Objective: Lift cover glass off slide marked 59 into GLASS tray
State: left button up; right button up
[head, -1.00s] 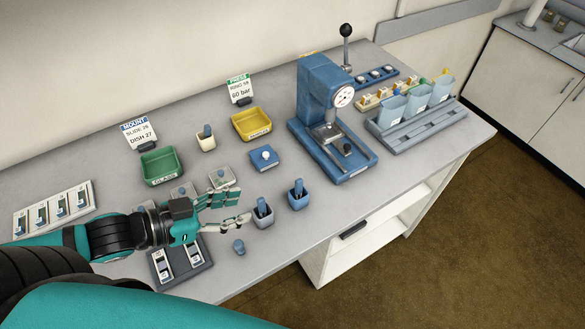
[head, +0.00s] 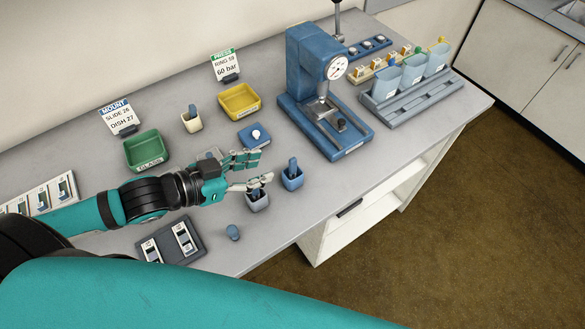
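The green GLASS tray (head: 146,168) stands at the back left. Its visible inside looks empty. A dark holder (head: 198,251) at the front left carries two pale slides, a left one (head: 152,250) and a right one (head: 183,238). Their marks are too small to read, and a cover glass cannot be made out on either. My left gripper (head: 264,166) is open with its fingers apart, right of the slides. Its lower finger overlaps the top of a dark tool in a grey cup (head: 259,203); contact cannot be told. My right gripper is out of view.
A blue cup (head: 292,182) with a tool stands right of the grey one. A yellow tray (head: 240,113), blue block (head: 254,142) and blue press (head: 304,70) are behind. The table right of the blue cup is clear.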

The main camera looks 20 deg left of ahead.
aim_at(289, 162)
pick_arm(q)
jog(key=p+x, duration=0.1)
jog(key=x, duration=0.4)
jog(key=shift+w+d, duration=0.15)
jog(key=p+x, duration=0.1)
jog(key=x, duration=0.2)
jog(key=shift+w+d+f, duration=0.2)
jog(key=shift+d, duration=0.05)
jog(key=shift+w+d+f, duration=0.2)
jog(key=shift+w+f, duration=0.05)
jog(key=shift+f, duration=0.05)
jog(key=shift+s, duration=0.1)
jog(key=shift+c, duration=1.4)
grip_shut()
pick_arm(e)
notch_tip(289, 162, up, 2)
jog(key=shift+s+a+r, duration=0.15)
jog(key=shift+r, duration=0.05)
